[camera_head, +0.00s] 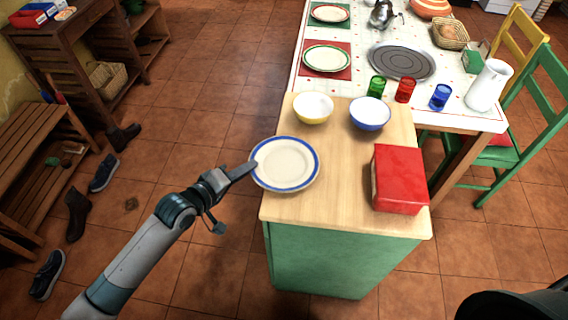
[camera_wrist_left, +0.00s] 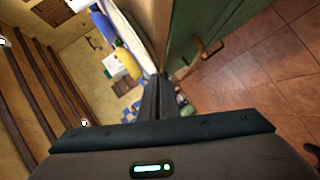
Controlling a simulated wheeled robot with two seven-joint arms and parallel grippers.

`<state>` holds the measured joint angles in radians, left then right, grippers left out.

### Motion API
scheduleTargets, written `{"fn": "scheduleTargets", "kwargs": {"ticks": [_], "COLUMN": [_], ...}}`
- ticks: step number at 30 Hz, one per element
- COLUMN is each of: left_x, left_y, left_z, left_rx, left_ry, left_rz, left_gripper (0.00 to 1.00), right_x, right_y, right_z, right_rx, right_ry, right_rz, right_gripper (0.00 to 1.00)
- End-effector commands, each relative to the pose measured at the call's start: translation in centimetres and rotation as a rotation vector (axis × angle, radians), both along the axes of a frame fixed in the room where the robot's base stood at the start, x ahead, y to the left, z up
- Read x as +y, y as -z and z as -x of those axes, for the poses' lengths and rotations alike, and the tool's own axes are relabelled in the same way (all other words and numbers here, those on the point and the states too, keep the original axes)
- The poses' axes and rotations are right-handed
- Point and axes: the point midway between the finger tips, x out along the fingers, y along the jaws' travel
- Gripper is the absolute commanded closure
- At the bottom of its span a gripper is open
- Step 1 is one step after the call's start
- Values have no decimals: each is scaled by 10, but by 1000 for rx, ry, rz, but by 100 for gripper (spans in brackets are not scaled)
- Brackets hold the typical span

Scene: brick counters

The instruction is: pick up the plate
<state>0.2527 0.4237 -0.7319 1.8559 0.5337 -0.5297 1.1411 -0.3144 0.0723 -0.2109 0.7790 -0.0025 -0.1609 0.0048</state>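The plate (camera_head: 285,163) is cream white with a blue rim. It is at the left edge of the wooden counter top (camera_head: 335,190), its left side reaching past that edge. My left gripper (camera_head: 247,171) comes in from the left, its fingertips at the plate's left rim. In the left wrist view the two dark fingers (camera_wrist_left: 156,98) are nearly together, with the pale plate edge-on at their tips. The gripper looks shut on the rim. Whether the plate is lifted or resting cannot be told. My right gripper is not in view.
A yellow bowl (camera_head: 313,107), a blue bowl (camera_head: 370,114) and a red box (camera_head: 399,179) share the counter. Behind is a table with several glasses, plates and a white pitcher (camera_head: 489,86). Shoes lie on the tiled floor at left, near a wooden bench (camera_head: 35,150).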

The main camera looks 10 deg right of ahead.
Motion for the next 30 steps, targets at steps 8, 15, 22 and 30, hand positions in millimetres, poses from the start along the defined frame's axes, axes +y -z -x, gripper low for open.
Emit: {"fn": "scheduleTargets", "kwargs": {"ticks": [8,15,22,30], "left_x": [0,0,-1,-38], "left_y": [-1,-6,-31,-64], "left_z": [0,-1,-1,13], "left_rx": [-1,-2,-5,-2], "left_ry": [-1,0,0,3], "left_rz": [1,2,4,10], "left_gripper": [100,100,100,100], "right_x": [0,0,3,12], "right_y": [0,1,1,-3], "right_z": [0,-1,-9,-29], "right_rx": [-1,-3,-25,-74], "right_ry": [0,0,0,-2], "right_rz": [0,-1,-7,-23], "right_gripper": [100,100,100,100]}}
